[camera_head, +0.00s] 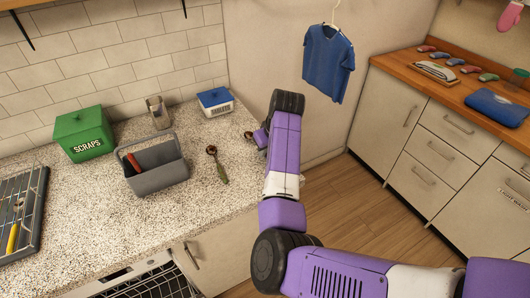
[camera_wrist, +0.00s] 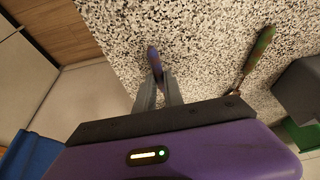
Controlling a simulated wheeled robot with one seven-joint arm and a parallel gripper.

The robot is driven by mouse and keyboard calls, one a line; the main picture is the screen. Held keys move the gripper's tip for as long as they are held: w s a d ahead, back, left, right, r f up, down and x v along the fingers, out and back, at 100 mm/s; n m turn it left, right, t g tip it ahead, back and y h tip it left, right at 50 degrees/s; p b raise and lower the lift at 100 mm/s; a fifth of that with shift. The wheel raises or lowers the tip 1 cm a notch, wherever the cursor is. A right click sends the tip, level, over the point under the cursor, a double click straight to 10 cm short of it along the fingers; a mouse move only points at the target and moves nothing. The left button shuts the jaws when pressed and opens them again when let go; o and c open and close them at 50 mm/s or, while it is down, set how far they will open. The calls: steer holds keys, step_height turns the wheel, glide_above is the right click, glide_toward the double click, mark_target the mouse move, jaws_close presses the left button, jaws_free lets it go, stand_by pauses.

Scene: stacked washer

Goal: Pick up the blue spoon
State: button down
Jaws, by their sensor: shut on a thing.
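The blue spoon (camera_wrist: 154,58) shows in the wrist view between the fingertips of my gripper (camera_wrist: 158,88), its blue-purple handle toward the far end of the fingers. My gripper is shut on it. In the head view a small dark spoon bowl (camera_head: 248,134) sticks out left of my arm, near the counter's right edge. My arm hides the fingers and most of the spoon there. I cannot tell whether the spoon still touches the counter.
A second spoon with a green handle (camera_head: 215,164) lies on the speckled counter (camera_head: 225,205). A grey caddy (camera_head: 160,178), a green SCRAPS bin (camera_head: 84,137), a blue-lidded box (camera_head: 215,103) and a dish rack (camera_head: 35,225) stand left. A blue shirt (camera_head: 327,62) hangs behind.

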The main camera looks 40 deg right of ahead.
step_height(320, 180, up, 20)
stand_by(0.4)
